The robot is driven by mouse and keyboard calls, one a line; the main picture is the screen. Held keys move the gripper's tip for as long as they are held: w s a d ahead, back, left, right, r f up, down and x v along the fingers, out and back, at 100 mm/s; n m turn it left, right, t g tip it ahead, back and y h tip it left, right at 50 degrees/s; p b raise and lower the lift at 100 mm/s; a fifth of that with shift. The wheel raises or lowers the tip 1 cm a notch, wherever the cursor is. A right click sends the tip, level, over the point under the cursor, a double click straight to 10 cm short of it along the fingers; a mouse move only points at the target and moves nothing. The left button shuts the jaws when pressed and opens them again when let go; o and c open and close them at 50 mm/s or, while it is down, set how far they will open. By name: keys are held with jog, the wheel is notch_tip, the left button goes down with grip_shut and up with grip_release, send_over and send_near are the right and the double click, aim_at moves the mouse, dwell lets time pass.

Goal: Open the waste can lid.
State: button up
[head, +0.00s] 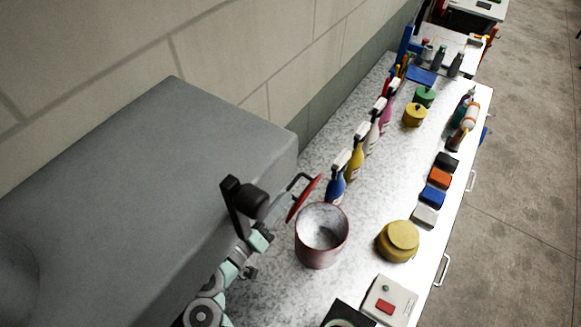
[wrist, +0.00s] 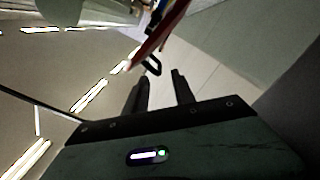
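The waste can (head: 321,252) is a pinkish-red round bin on the white counter, with its mouth uncovered. Its red lid (head: 304,199) stands steeply tilted at the can's back left edge, with a dark loop handle on its outer side. Whether the lid touches the rim is hard to tell. My gripper (head: 246,197) is left of the lid, apart from it. In the wrist view my gripper (wrist: 162,80) has its two fingers spread with nothing between them. The lid (wrist: 160,35) shows nearly edge-on there, its handle (wrist: 152,66) just beyond the fingertips.
A yellow lidded pot (head: 398,242) stands right of the can. Coloured blocks (head: 433,196) line the counter's right side. A switch box (head: 388,301) is in front. A large grey box (head: 150,180) fills the left.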

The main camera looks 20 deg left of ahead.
aim_at(294, 181)
jog(key=w, duration=0.2)
jog(key=w+d+p, duration=0.1)
jog(key=w, duration=0.1)
jog(key=w+p, duration=0.1)
jog(key=w, duration=0.1)
jog(key=shift+d+r, duration=0.1)
jog(key=shift+d, duration=0.15)
jog(key=shift+w+p, duration=0.3)
jog(key=shift+w, duration=0.15)
jog(key=shift+f, duration=0.2)
grip_shut()
